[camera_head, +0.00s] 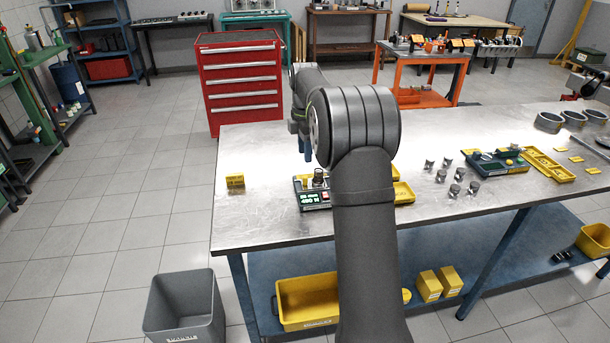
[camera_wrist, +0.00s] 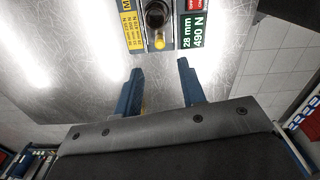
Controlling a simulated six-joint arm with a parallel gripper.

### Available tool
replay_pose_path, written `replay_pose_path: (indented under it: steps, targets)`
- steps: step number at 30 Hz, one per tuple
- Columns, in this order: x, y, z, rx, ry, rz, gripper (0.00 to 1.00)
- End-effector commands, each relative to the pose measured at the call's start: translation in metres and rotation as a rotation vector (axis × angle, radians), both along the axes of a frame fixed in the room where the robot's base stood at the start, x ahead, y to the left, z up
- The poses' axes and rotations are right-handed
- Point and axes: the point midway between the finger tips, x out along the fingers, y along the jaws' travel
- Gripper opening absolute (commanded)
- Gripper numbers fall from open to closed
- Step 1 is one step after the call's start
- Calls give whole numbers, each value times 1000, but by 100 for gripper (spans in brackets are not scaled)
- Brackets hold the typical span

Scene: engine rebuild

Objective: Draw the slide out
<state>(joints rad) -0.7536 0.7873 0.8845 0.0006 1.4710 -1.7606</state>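A small tester (camera_head: 313,197) with a green readout "28 mm 490 N" stands on the metal bench, partly hidden by my arm. In the wrist view the tester (camera_wrist: 190,32) is at the top, cut off by the frame edge. A dark round post (camera_wrist: 156,14) rises from it, with a yellow knob (camera_wrist: 159,41) on the near side. Which part is the slide is not certain; the yellow knob may belong to it. My gripper (camera_wrist: 159,65) has its two blue fingers apart and nothing between them. Their tips appear just short of the knob in the picture.
A yellow block (camera_head: 235,182) stands left of the tester on the bench (camera_head: 255,215). Several metal pistons (camera_head: 455,190), a green-grey fixture (camera_head: 497,163) and yellow trays (camera_head: 548,164) lie to the right. The bench's left part is mostly clear.

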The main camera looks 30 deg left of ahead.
Motion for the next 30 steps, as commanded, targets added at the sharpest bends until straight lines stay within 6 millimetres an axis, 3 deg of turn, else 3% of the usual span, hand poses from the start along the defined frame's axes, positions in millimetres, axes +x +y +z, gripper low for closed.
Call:
replay_pose_path:
  steps: [6,12,18,26,30]
  targets:
    - [0,0,-49,-2,1,0,37]
    - [0,0,-79,-1,1,0,37]
    - [0,0,-92,0,-1,0,37]
    - [0,0,-93,0,-1,0,37]
    - [0,0,-92,0,-1,0,12]
